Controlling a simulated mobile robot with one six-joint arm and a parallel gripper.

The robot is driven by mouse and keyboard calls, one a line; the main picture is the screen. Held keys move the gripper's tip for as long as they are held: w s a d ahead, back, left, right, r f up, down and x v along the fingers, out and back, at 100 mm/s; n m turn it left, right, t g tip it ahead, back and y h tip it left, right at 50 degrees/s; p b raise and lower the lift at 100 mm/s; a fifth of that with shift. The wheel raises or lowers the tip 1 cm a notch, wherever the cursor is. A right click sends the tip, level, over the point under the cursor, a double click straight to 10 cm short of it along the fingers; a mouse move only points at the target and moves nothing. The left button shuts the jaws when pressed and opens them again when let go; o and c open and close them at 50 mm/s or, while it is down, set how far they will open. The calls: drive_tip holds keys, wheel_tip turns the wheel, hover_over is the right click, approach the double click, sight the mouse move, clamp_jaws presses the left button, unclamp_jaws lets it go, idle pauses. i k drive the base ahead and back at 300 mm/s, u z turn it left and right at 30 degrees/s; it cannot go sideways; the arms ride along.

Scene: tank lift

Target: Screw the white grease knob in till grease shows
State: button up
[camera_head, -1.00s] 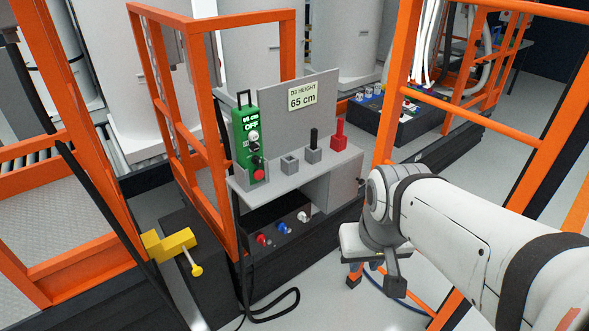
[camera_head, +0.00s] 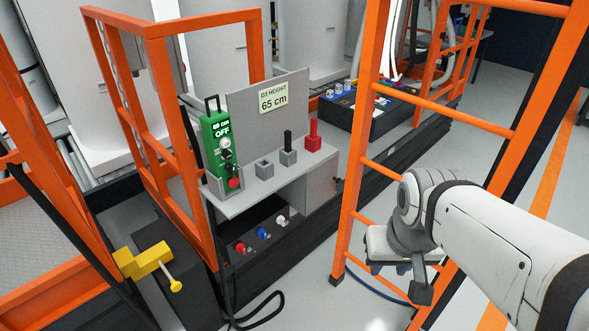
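The white knob (camera_head: 281,221) is on the low dark panel under the grey shelf, at the right end of a row. A blue knob (camera_head: 263,234) is in the middle and a red knob (camera_head: 240,247) is at the left. The knob is small, and I see no grease at it. My gripper (camera_head: 421,291) is at the lower right, beyond the orange ladder rail from the knob and well apart from it. It points down, is partly hidden by my wrist, and I cannot see its opening or anything held.
An orange ladder (camera_head: 360,140) stands between my arm and the panel. The grey shelf (camera_head: 300,162) carries a green control box (camera_head: 217,140), a black-handled block and a red block. A yellow bracket (camera_head: 143,262) is at the lower left. A black cable loops on the floor.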

sight(281, 220)
drive_tip(key=z, duration=0.1)
drive_tip(key=k, duration=1.25)
drive_tip(key=u, duration=0.35)
drive_tip(key=i, duration=1)
drive_tip(key=u, duration=0.1)
